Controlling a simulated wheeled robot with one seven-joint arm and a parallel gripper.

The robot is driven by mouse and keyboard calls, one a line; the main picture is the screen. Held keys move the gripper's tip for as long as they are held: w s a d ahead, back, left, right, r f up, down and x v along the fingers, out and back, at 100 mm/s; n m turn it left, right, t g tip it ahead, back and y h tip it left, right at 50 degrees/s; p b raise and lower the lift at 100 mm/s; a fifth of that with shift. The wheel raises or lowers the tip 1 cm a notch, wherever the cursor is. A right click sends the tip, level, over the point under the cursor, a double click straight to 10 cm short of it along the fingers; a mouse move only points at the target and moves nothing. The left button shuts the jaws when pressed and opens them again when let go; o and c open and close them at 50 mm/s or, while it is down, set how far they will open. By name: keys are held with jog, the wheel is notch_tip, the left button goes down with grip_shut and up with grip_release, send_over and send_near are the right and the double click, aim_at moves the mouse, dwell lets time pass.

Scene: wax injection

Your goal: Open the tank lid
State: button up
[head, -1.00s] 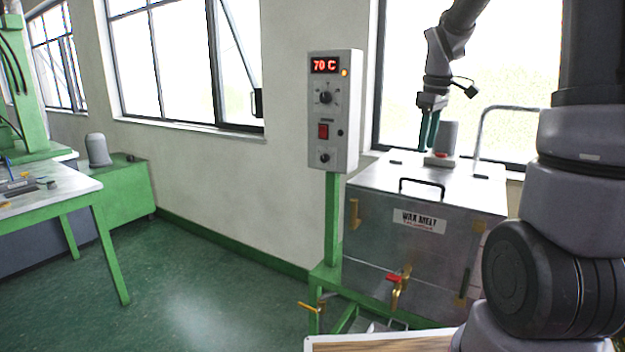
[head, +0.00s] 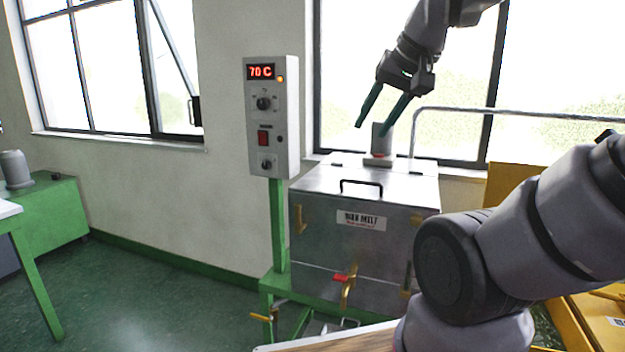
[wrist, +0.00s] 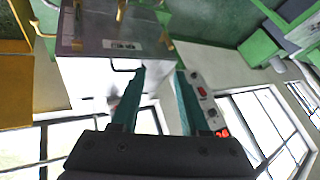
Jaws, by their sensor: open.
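The wax melt tank (head: 345,235) is a steel box with a white label on its front. Its lid (head: 330,180) lies flat and closed on top, with a black bar handle (head: 361,184) near the front edge. My gripper (head: 383,125) is open and empty, its green fingers spread above the back of the lid, apart from the handle. In the wrist view the open fingers (wrist: 155,78) point toward the tank (wrist: 100,75), and the handle (wrist: 127,66) shows near one fingertip.
A grey control box (head: 271,115) reading 70 C stands on a green post left of the tank. A grey cylinder with a red part (head: 381,145) stands at the lid's back. A metal pipe (head: 500,113) runs along the window. A brass tap (head: 347,288) juts from the tank front.

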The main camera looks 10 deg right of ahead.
jog(key=w+d+f+n+g+h, duration=0.1)
jog(key=w+d+f+n+g, duration=0.15)
jog(key=w+n, duration=0.75)
jog(key=n+g+h, duration=0.2)
jog(key=n+g, duration=0.1)
jog(key=n, duration=0.2)
send_near(360, 182)
jog(key=f, duration=0.2)
jog(key=w+f, duration=0.1)
jog(key=f, duration=0.2)
jog(key=d+f, duration=0.1)
jog(key=f, duration=0.1)
jog(key=shift+w+f, duration=0.15)
jog(key=shift+c, duration=0.3)
grip_shut()
